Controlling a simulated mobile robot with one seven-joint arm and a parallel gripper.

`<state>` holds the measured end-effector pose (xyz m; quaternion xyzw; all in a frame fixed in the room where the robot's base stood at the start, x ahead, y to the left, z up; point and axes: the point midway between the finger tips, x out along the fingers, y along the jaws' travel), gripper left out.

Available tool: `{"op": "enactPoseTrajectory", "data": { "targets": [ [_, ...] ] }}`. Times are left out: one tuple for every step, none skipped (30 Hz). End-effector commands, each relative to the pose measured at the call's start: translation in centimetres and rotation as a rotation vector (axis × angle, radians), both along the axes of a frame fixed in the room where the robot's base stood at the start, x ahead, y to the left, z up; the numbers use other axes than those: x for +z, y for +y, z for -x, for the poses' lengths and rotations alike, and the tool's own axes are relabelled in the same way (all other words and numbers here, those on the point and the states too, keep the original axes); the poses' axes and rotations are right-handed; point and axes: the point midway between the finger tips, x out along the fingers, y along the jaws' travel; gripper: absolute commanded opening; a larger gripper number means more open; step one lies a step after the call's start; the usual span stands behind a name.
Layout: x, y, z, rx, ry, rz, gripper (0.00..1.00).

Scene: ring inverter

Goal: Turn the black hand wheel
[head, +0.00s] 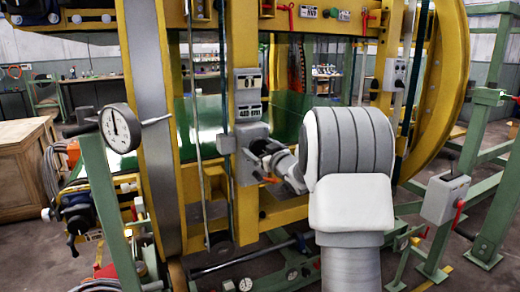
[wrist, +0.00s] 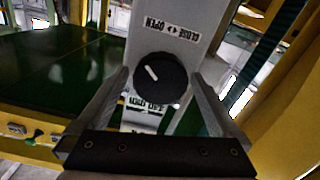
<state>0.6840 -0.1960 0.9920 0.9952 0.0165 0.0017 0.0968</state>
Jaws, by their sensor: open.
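The black hand wheel (wrist: 168,88) is a round black disc with a short white bar on its face, seen face-on in the wrist view. It sits on a pale grey panel (wrist: 185,18) lettered CLOSE and OPEN, which appears upside down. My gripper (wrist: 160,76) is open, with one grey finger on each side of the wheel. Narrow gaps show between the fingers and its rim; I cannot tell the depth between them. In the head view my gripper (head: 268,160) is at the front of a grey box (head: 249,135) on a yellow post, and the wheel is mostly hidden there.
A round dial gauge (head: 120,128) stands on a green post at left. A yellow curved frame (head: 445,80) and a grey box with a red lever (head: 444,198) are at right. Yellow beams closely surround my gripper.

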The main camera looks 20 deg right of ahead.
Motion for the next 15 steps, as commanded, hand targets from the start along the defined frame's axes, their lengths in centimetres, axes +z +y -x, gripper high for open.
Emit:
{"op": "enactPoseTrajectory", "data": {
  "targets": [
    [0.0, 0.02, 0.0, 0.0, 0.0, 0.0, 1.0],
    [-0.01, 0.02, 0.01, 0.0, 0.0, 0.0, 1.0],
    [-0.01, 0.02, 0.01, 0.0, 0.0, 0.0, 1.0],
    [-0.01, 0.02, 0.01, 0.0, 0.0, 0.0, 0.95],
    [-0.01, 0.02, 0.02, 0.0, 0.0, 0.0, 0.89],
    [-0.01, 0.02, 0.02, 0.001, 0.0, 0.0, 0.82],
    [-0.01, 0.02, 0.02, 0.0, 0.0, 0.0, 0.77],
    [-0.01, 0.02, 0.03, 0.001, 0.0, 0.0, 0.71],
    [-0.01, 0.02, 0.03, 0.001, 0.0, 0.0, 0.64],
    [-0.01, 0.02, 0.03, 0.001, 0.0, 0.0, 0.59],
    [-0.01, 0.02, 0.03, 0.001, 0.0, 0.0, 0.53],
    [-0.02, 0.01, 0.03, 0.0, 0.0, 0.0, 0.46],
    [-0.02, 0.01, 0.04, 0.001, 0.0, 0.0, 0.41],
    [-0.02, 0.01, 0.04, 0.001, 0.0, 0.0, 0.35],
    [-0.02, 0.01, 0.04, 0.0, 0.0, 0.0, 0.28]
  ]
}}
